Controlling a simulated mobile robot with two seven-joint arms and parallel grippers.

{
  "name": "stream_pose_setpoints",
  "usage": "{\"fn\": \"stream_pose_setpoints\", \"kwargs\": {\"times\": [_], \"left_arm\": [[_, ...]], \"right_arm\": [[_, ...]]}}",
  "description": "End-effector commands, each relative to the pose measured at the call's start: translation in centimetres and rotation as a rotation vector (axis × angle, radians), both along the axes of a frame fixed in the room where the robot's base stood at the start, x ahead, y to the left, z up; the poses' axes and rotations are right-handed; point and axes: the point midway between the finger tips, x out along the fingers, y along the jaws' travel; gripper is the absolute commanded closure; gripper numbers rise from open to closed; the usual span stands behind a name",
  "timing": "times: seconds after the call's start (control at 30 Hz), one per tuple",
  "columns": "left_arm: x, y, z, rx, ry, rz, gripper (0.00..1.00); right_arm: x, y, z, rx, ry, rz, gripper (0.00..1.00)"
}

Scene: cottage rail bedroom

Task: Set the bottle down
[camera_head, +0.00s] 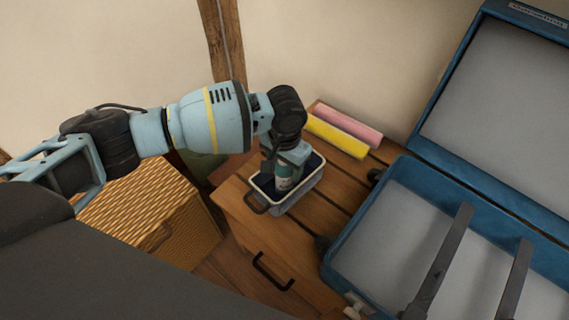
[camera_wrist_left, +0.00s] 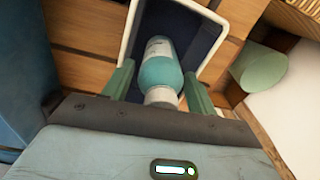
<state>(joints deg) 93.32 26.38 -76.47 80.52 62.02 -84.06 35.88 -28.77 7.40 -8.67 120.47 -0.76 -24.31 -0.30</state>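The bottle (camera_wrist_left: 160,74), teal with a pale label band and pale neck, stands between my left gripper's fingers in the left wrist view. In the head view a part of the bottle (camera_head: 284,180) shows below the gripper. My left gripper (camera_head: 287,160) points down over a small bin with a white rim and dark inside (camera_head: 265,188). Its green fingers (camera_wrist_left: 159,84) lie along both sides of the bottle and appear closed on it. The bottle's lower end is inside the bin; whether it touches the bin floor cannot be told. My right gripper is not in view.
The bin stands on a slatted wooden cabinet (camera_head: 240,212). A yellow roll (camera_head: 337,136) and a pink roll (camera_head: 348,124) lie behind it. An open blue suitcase (camera_head: 400,235) is at the right. A wicker box (camera_head: 160,215) stands at the left, below the cabinet top.

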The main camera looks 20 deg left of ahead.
Motion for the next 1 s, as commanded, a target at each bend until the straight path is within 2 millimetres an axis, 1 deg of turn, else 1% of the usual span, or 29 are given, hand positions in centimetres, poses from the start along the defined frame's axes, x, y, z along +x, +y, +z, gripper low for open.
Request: {"fn": "stream_pose_setpoints", "kwargs": {"times": [0.03,0.07,0.33,0.47,0.57,0.8,1.0], "left_arm": [[0.0,0.0,0.0,0.0,0.0,0.0,0.36],[0.0,0.0,0.0,0.0,0.0,0.0,0.34],[0.0,0.0,0.1,0.0,0.0,0.001,0.34],[0.0,0.0,0.9,0.001,-0.001,0.002,0.34],[0.1,0.0,2.4,-0.001,-0.003,0.002,0.34],[0.1,0.0,7.3,-0.001,-0.004,0.002,0.34],[0.0,0.0,10.6,0.0,-0.002,0.001,0.34]], "right_arm": [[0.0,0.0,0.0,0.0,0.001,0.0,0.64],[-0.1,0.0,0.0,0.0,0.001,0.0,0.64],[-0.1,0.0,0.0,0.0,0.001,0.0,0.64],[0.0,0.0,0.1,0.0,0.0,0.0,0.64],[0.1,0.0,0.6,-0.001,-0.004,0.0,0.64],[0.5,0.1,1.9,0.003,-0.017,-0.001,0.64],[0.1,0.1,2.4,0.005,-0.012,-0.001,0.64]]}}
